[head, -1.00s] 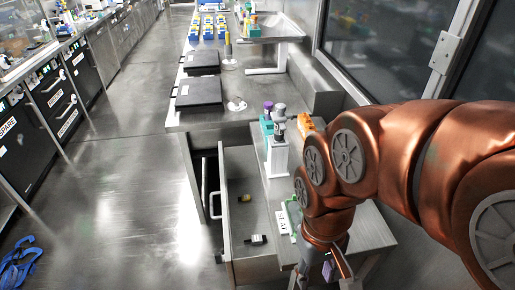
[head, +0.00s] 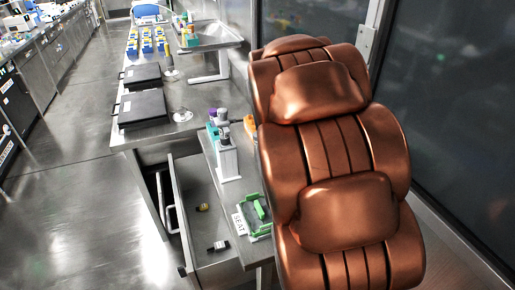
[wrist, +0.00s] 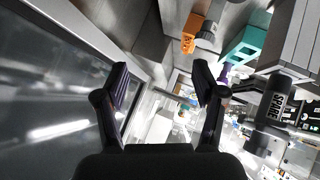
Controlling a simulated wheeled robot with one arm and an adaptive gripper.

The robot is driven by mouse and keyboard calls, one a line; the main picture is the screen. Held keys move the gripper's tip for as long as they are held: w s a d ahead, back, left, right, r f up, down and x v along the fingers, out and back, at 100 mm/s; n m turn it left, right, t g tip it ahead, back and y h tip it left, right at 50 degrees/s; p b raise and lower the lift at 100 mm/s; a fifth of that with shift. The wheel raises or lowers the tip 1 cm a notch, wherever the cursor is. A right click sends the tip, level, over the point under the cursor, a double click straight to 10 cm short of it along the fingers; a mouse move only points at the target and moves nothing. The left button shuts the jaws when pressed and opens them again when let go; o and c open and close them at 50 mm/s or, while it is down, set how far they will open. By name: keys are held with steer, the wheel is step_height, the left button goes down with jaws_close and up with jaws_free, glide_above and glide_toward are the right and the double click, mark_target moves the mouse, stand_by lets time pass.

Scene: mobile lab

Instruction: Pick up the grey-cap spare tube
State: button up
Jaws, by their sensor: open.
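A grey-capped tube (head: 224,135) stands upright in a white block on the narrow bench in the head view. In the wrist view a dark grey cylinder (wrist: 268,125) marked SPARE shows at the right, outside my fingers; it looks like this tube. My gripper (wrist: 160,82) is open, with nothing between its two dark fingers. In the head view my copper arm hides the gripper. I cannot tell its exact distance from the tube.
Purple-capped, teal and orange items (wrist: 191,32) stand near the tube. A glass panel (wrist: 45,100) fills the wrist view's left.

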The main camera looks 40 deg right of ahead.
steer(key=w+d+f+n+t, duration=0.1)
steer(key=w+d+t, duration=0.1)
steer(key=w+d, duration=0.2)
steer(key=n+t+y, duration=0.3)
steer(key=t+y, duration=0.1)
steer(key=y, duration=0.5)
glide_toward(258, 147)
steer(key=w+r, duration=0.2)
steer(key=w, duration=0.1)
steer(key=shift+d+p+x, duration=0.2)
steer(key=shift+p+x, duration=0.6)
steer(key=shift+x, duration=3.2)
steer(key=c, duration=1.1)
